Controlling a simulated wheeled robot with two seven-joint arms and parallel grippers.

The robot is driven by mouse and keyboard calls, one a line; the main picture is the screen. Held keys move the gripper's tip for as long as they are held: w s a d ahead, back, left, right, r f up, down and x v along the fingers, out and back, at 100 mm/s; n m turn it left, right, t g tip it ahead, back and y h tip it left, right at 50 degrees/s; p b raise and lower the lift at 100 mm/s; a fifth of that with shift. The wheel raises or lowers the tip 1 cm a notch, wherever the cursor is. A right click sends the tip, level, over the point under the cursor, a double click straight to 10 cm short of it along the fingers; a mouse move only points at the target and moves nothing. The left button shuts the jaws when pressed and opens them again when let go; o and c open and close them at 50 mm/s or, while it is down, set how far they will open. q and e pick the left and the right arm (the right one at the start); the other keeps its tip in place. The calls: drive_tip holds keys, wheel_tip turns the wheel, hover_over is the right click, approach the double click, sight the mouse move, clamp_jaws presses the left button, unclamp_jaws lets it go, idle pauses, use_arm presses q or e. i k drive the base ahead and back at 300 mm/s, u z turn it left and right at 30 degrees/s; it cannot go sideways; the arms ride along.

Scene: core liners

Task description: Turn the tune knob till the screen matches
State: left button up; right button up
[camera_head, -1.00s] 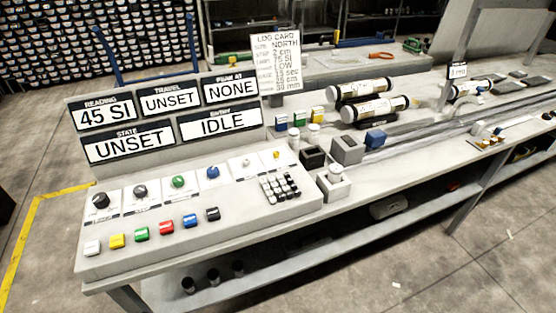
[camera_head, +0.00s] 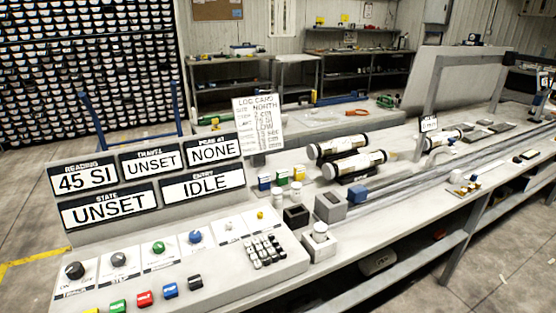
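The control panel (camera_head: 210,272) stands at the front left of the bench. Its screens read READING 45 SI (camera_head: 83,181), TRAVEL UNSET (camera_head: 152,162), PEAK AT NONE (camera_head: 213,149), STATE UNSET (camera_head: 108,208) and ENTRY IDLE (camera_head: 203,185). A row of knobs includes a black knob (camera_head: 75,270), a grey knob (camera_head: 118,259), a green knob (camera_head: 158,247) and a blue knob (camera_head: 195,236). A log card (camera_head: 258,123) stands behind, with NORTH, 2 cm and 75 SI or similar. Neither gripper shows.
Coloured buttons (camera_head: 143,298) and a keypad (camera_head: 264,250) sit on the panel. Core cylinders (camera_head: 354,165), small blocks (camera_head: 330,207) and a long rail (camera_head: 450,160) occupy the bench to the right. Shelving with a lower board runs beneath. The floor (camera_head: 510,270) at right is clear.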

sight(195, 236)
drive_tip(key=z, duration=0.2)
drive_tip(key=k, duration=0.3)
drive_tip(key=z, duration=2.2)
drive_tip(key=i, duration=0.15)
drive_tip(key=u, duration=1.65)
drive_tip(key=i, duration=1)
drive_tip(key=u, duration=1.25)
drive_tip(key=i, duration=0.2)
drive_tip(key=u, duration=0.1)
